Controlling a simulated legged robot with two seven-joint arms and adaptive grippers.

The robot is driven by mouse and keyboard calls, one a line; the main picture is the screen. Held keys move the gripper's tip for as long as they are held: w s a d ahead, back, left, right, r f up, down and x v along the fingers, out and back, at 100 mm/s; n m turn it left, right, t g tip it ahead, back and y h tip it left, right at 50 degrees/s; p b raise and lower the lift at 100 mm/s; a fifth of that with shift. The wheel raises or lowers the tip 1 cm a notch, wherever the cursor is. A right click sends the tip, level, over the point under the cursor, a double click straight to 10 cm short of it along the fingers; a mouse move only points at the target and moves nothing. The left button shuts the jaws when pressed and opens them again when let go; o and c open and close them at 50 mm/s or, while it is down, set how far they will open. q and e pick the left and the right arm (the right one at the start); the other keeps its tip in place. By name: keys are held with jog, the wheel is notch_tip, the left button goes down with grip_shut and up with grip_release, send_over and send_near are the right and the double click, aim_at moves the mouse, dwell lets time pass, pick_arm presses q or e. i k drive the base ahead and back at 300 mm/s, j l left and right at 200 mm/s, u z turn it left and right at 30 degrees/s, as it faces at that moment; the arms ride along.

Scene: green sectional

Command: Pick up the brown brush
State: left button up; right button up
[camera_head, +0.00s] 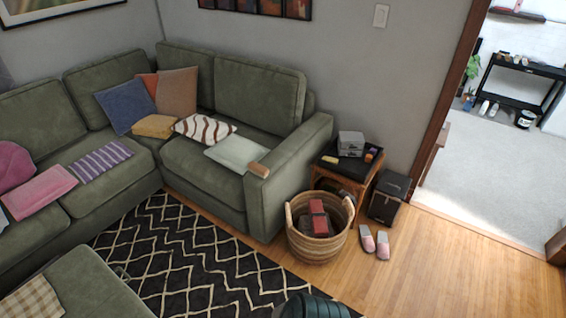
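I cannot make out a brown brush for certain. A small tan-brown rounded object (259,170) rests at the front of the sofa's right armrest, beside a pale folded cloth (236,153); it is too small to tell whether it is a brush. A small yellowish-tan item (330,160) lies on the black top of the side table (326,171), and small orange-brown items (371,154) sit at its right side. Neither of my grippers shows in the view.
A green sectional (200,173) fills the left and back. A wicker basket (303,246) holding dark and red items stands before the side table. A black box (388,200) and pink slippers (375,243) are right of it. Wooden floor (450,275) is clear at right, near a doorway.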

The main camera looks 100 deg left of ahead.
aim_at(256, 168)
jog(key=j, duration=0.4)
jog(key=i+j+u, duration=0.15)
jog(key=j, duration=0.65)
jog(key=j+u, duration=1.1)
jog(key=u, duration=0.2)
jog(key=k+j+u, duration=0.2)
jog(key=j, duration=0.6)
jog(key=j+u, duration=0.2)
jog(key=j, duration=0.55)
